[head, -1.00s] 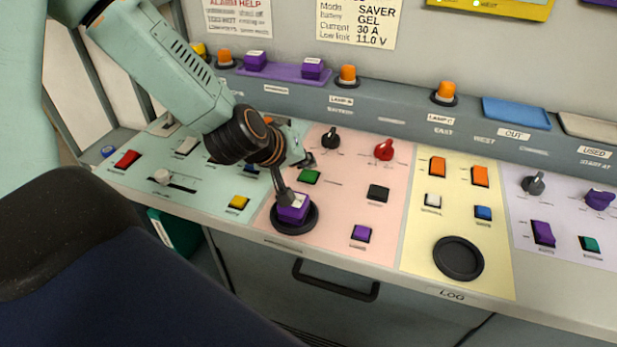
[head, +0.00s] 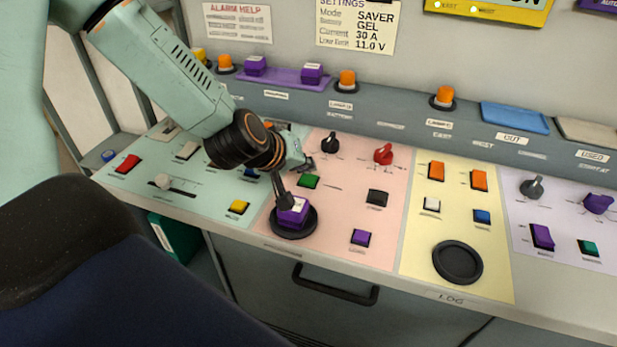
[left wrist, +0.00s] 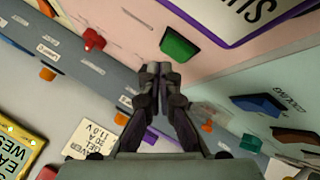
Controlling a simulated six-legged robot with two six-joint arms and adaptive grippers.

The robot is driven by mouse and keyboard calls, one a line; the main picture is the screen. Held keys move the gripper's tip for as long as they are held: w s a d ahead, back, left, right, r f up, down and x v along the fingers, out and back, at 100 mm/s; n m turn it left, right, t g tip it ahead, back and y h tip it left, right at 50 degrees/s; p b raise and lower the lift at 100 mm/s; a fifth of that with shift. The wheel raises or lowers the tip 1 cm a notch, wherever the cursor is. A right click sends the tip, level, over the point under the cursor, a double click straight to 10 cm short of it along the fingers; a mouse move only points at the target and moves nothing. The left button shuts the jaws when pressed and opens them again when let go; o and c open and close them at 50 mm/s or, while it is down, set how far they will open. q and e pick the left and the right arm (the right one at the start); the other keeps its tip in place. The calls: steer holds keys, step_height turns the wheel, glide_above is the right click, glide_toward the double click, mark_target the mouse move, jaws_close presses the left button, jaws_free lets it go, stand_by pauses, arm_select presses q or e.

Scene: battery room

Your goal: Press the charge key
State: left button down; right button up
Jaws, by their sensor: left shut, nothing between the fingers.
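My left gripper (head: 287,202) is shut with nothing between its fingers. In the head view its dark fingertips overlap a purple block with a white label (head: 296,217), which stands in a round black holder (head: 291,231) on the pink panel. I cannot tell whether they touch it. In the left wrist view the closed fingertips (left wrist: 156,72) show against the pink panel, near a green key (left wrist: 178,45). The pink panel also has a green key (head: 309,181), a black key (head: 377,197) and a purple key (head: 360,237). Key captions are too small to read, so I cannot tell the charge key. My right gripper is not seen.
A red knob (head: 383,154) and a black knob (head: 330,142) stand behind the keys. The yellow panel (head: 415,262) at right has an empty round holder (head: 457,262). Orange lamps (head: 346,80) and purple blocks stand on the ledge behind.

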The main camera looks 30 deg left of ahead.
mark_target(306, 180)
arm_select(q)
steer(key=shift+f, duration=0.2)
steer(key=shift+f+b, duration=0.25)
steer(key=shift+b, duration=0.05)
steer(key=shift+f+b, duration=0.4)
steer(key=shift+f, duration=0.1)
stand_by(0.8)
steer(key=shift+r, duration=0.1)
steer(key=shift+r+p, duration=0.85)
steer(key=shift+p, duration=0.15)
step_height(306, 180, up, 5)
steer(key=p, duration=0.5)
stand_by(0.5)
